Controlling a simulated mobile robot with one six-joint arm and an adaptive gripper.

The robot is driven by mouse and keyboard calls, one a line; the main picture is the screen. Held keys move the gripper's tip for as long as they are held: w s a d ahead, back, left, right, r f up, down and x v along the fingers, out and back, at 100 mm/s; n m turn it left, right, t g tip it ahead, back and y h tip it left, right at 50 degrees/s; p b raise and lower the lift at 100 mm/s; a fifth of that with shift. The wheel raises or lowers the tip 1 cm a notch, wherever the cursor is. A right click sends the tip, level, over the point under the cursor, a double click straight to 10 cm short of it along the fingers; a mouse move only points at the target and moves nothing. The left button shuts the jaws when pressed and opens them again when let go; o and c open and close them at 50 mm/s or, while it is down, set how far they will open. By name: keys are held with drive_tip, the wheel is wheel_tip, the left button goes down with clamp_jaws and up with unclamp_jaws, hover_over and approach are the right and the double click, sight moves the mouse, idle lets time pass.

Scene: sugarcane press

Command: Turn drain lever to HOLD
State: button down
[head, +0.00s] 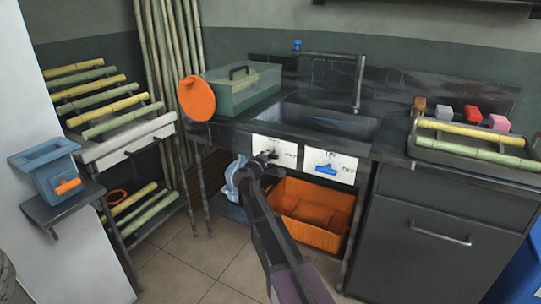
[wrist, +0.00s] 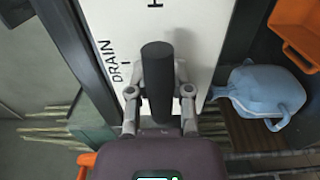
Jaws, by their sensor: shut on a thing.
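The drain lever (wrist: 157,85) is a black round handle in front of a white label plate (wrist: 190,25). The plate reads DRAIN, with part of another word starting with H at the top edge of the wrist view. My gripper (wrist: 157,92) has one finger on each side of the handle and is shut on it. In the head view the plate (head: 287,144) is on the sink counter's front, and my gripper (head: 260,165) is at its lower left. My arm and gripper hide most of the lever there.
A second plate with a blue lever (head: 326,169), marked OFF, is just right of the drain plate. An orange crate (head: 340,235) and a light blue jug (wrist: 262,94) are below the sink. Cane racks stand left; a dark cabinet (head: 420,235) stands right.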

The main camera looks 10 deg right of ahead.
drive_tip(key=shift+n, duration=1.1)
drive_tip(key=c, duration=0.6)
unclamp_jaws()
drive_tip(key=shift+s, duration=0.1)
drive_tip(key=v, duration=1.2)
